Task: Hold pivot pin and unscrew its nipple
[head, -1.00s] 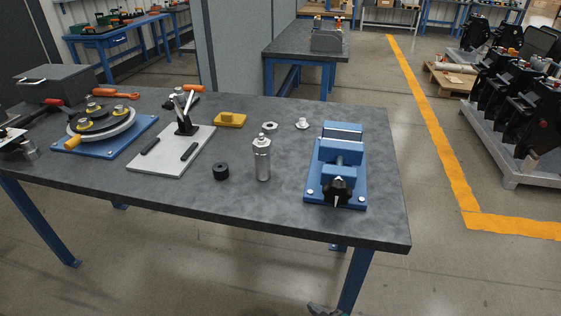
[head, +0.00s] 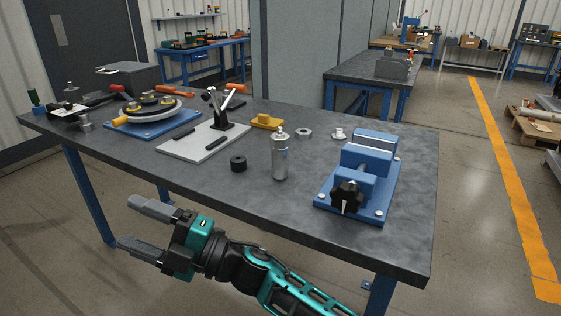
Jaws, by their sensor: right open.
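The pivot pin (head: 280,161) is a silver metal cylinder standing upright near the middle of the dark table. Its nipple (head: 277,132) is a narrower piece at the top of it. My right gripper (head: 135,228) is in front of the table's near edge, lower than the tabletop. Its two grey fingers are apart, with nothing between them, and point left. It is well away from the pin. My left gripper is not in view.
A blue vise (head: 375,160) with a black knob stands right of the pin. A black ring (head: 238,164), a metal nut (head: 304,133), a small flanged part (head: 339,134), a yellow block (head: 266,121), a grey plate fixture (head: 190,148) and a blue turntable base (head: 150,130) also sit on the table (head: 300,218).

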